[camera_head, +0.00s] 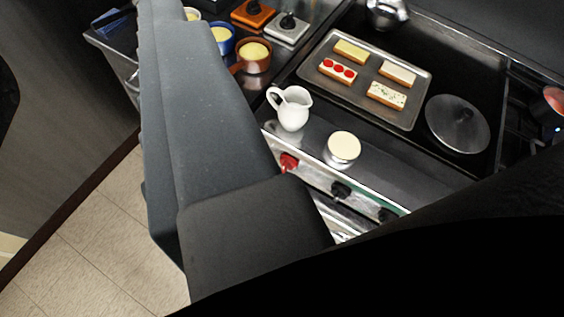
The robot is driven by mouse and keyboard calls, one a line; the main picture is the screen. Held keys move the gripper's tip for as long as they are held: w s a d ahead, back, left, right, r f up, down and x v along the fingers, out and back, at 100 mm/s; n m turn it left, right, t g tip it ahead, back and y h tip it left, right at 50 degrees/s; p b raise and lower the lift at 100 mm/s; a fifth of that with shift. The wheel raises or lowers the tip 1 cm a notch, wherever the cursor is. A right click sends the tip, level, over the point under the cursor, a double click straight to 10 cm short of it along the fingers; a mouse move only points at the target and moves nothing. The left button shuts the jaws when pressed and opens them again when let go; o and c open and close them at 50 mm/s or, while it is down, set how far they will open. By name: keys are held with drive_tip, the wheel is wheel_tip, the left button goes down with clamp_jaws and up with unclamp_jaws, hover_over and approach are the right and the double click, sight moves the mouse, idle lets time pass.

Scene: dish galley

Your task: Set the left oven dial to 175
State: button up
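The oven front carries a row of dials below the counter edge. A red dial (289,162) is the leftmost one visible, just right of my grey arm part. A black dial (340,189) sits right of it, and another black dial (388,214) is partly cut off by a dark shape. The dial markings are too small to read. A large grey part of mine (205,110) crosses the view from top to bottom and hides what lies behind it. I cannot make out my fingertips or whether they hold anything.
A white pitcher (291,108) and a round pale-topped container (342,149) stand on the counter above the dials. A tray (417,105) of decorated slices and a round metal lid (457,124) lie behind. Several cups, one brown (254,68), stand at upper left. Tiled floor (95,230) is clear.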

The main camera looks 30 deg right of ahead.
drive_tip(key=shift+o, duration=1.2)
drive_tip(key=shift+a, duration=0.1)
drive_tip(key=o, duration=0.5)
drive_tip(key=shift+w+a+f, duration=0.15)
drive_tip(key=shift+w, duration=0.05)
drive_tip(key=shift+c, duration=0.2)
drive_tip(key=w+a+f+m+t+b, duration=0.1)
drive_tip(key=w+a+f+m, duration=0.15)
drive_tip(key=w+f, duration=0.8)
drive_tip(key=w+a+f+m+b, duration=0.2)
drive_tip(key=w+a+f, duration=0.2)
drive_tip(key=w+f, duration=0.65)
drive_tip(key=m+g+h+b, duration=0.4)
drive_tip(key=m+g+h, duration=0.15)
drive_tip(key=h, duration=0.85)
approach(286, 165)
drive_tip(key=s+a+f, duration=0.2)
drive_tip(key=a+f, duration=0.1)
drive_tip(key=a, duration=0.1)
drive_tip(key=b+x, duration=0.2)
drive_tip(key=x, duration=1.1)
drive_tip(key=shift+d+r, duration=0.3)
drive_tip(key=shift+d, duration=0.1)
